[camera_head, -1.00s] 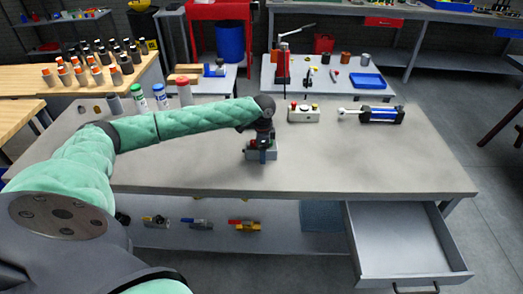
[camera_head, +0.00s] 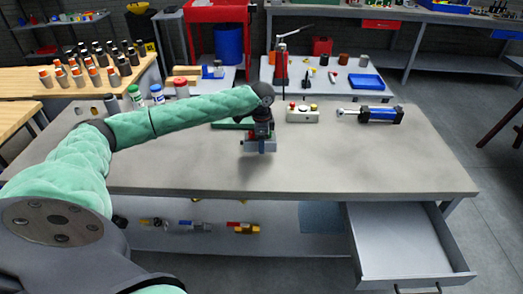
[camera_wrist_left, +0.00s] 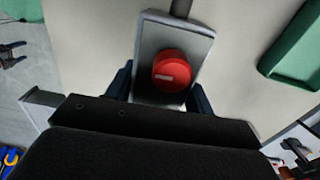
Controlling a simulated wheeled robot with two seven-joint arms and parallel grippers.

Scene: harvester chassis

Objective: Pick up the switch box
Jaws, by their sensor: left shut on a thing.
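The switch box is a small grey box (camera_head: 262,147) with a red round knob. My left gripper (camera_head: 258,138) is shut on it and holds it above the middle of the grey workbench (camera_head: 360,165). A soft shadow lies on the bench below it, apart from the box. In the left wrist view the grey box (camera_wrist_left: 150,42) with its red knob (camera_wrist_left: 168,72) sits between the two dark fingers (camera_wrist_left: 160,92). Part of the box is hidden behind the gripper body. My right gripper is not in view.
A green tray (camera_wrist_left: 300,50) lies behind the arm. Several capped bottles (camera_head: 181,90) stand at the back left. An open drawer (camera_head: 405,245) juts out at the front right. The bench's front right is clear.

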